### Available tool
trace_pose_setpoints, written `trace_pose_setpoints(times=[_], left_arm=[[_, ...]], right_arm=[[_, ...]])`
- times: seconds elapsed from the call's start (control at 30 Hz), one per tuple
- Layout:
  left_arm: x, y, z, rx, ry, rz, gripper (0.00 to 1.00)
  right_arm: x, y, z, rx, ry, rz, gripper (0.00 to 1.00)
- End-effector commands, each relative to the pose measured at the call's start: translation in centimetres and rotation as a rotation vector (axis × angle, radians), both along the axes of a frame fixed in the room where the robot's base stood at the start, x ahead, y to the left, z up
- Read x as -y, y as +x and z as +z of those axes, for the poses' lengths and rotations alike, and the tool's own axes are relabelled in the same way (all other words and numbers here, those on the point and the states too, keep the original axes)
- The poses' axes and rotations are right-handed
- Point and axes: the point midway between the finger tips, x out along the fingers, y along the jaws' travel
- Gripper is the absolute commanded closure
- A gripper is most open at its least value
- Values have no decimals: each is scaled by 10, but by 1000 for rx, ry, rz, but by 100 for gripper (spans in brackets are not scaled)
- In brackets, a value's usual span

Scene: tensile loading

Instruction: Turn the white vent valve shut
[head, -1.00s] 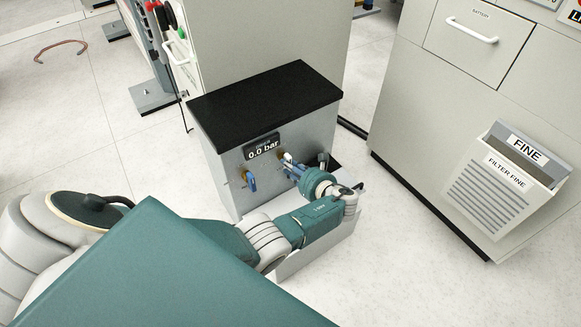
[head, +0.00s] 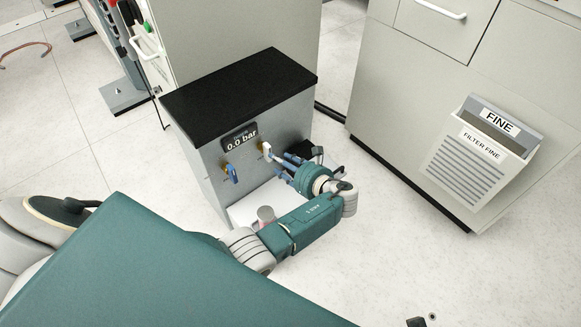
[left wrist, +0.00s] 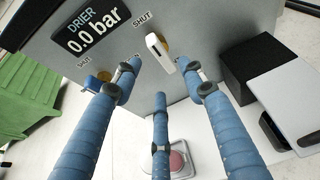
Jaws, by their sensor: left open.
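The white vent valve (head: 266,151) is a small white lever on a brass stem on the front of the grey drier box. In the left wrist view the white lever (left wrist: 159,52) hangs down at a slant, below a SHUT label (left wrist: 143,20). My left gripper (head: 283,163) is open, with its blue fingers just right of the lever in the head view. In the left wrist view the left gripper (left wrist: 158,76) has its fingers spread around the lever's lower end, apparently not touching it. My right gripper is not in view.
A blue valve handle (head: 231,173) is left of the white one. The drier display (head: 240,138) reads 0.0 bar. A cabinet with a FINE filter holder (head: 465,165) stands at right.

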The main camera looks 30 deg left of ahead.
Motion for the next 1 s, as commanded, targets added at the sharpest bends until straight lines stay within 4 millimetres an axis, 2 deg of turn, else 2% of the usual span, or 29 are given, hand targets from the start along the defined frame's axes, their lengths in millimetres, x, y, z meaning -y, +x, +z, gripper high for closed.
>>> trace_pose_setpoints(times=[0.1,0.3,0.9,1.0], left_arm=[[22,-9,9,0,-3,-1,58],[42,-17,18,0,-1,-1,58],[46,-19,20,0,0,0,58],[45,-24,13,8,-26,12,58]], right_arm=[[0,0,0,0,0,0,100],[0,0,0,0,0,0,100],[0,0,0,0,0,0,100],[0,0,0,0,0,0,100]])
